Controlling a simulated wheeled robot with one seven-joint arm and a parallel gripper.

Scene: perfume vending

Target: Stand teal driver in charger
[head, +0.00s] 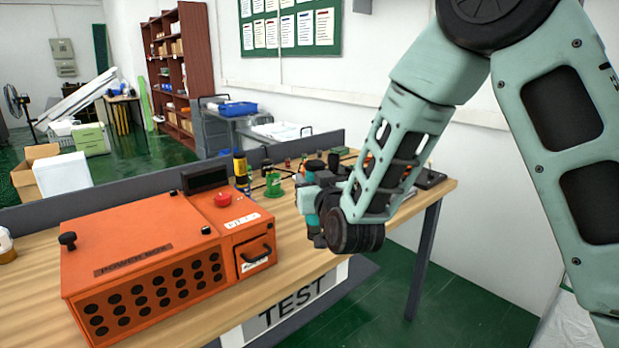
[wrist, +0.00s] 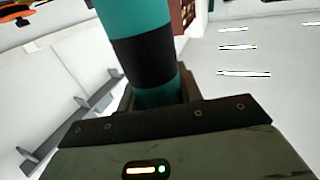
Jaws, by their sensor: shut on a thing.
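The teal driver (wrist: 137,18) stands up between the jaws in the wrist view, a teal cylinder with a black band. Its upper end runs out of the picture and its lower end is hidden by my gripper. In the head view a bit of the teal driver (head: 309,200) shows at my gripper (head: 316,212). My gripper is shut on it, above or beside the bench's front edge; I cannot tell which. I cannot make out the charger for certain among the small items behind my gripper.
An orange power box (head: 145,250) with a red button (head: 222,199) fills the left of the wooden bench (head: 40,262). A green round item (head: 273,186) and a yellow bottle (head: 240,166) stand behind it. A low grey panel (head: 100,197) runs along the bench's far edge.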

